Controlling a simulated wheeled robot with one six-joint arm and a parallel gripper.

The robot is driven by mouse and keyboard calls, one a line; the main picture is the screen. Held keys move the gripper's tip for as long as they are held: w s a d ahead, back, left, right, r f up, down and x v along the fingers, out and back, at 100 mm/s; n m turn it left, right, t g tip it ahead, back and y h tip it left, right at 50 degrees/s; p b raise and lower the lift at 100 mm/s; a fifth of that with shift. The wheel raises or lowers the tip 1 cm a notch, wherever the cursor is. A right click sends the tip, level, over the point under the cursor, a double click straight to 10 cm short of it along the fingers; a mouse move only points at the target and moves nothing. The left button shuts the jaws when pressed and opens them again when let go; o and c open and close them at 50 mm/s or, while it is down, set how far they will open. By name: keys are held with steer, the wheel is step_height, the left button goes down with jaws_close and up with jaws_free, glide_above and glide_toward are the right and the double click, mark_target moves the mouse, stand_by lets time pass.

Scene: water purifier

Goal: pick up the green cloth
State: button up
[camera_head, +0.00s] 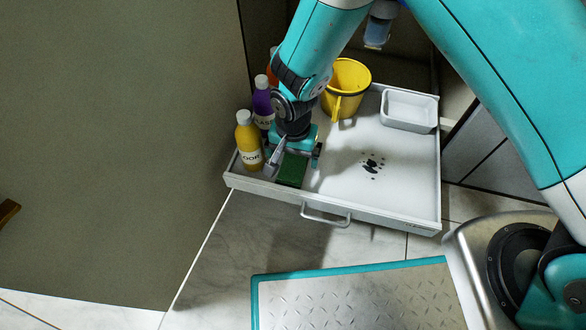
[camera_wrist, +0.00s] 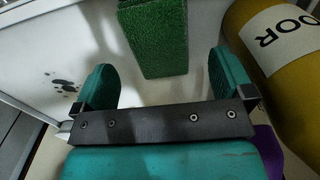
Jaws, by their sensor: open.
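The green cloth (camera_head: 292,169) lies in the front left part of the open white drawer (camera_head: 405,205), near its front wall. It looks like a thick green block with a rough surface. In the wrist view the cloth (camera_wrist: 153,38) is at the top centre, beyond the fingertips and between their lines. My gripper (camera_head: 293,160) is above the drawer, over the cloth's rear side. In the wrist view my gripper (camera_wrist: 160,80) has its two teal fingers wide apart with nothing between them. Part of the cloth is cut off by the wrist view's upper edge.
A yellow bottle (camera_head: 249,142) stands close left of my gripper, with a purple bottle (camera_head: 263,98) behind it. A yellow bucket (camera_head: 347,85) and a white tray (camera_head: 409,110) are at the drawer's back. The drawer's right middle is clear except for dark marks.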

mark_target(292, 165)
steer(key=f+b, duration=0.1)
steer(key=f, duration=0.1)
steer(key=f+b, duration=0.2)
steer(key=shift+s+a+f, duration=0.1)
steer(key=shift+s+f, duration=0.1)
steer(key=shift+f, duration=0.1)
steer(key=shift+r, duration=0.1)
steer(key=c, duration=1)
steer(key=shift+r, duration=0.15)
step_height(292, 165, up, 20)
steer(key=p, duration=1.1)
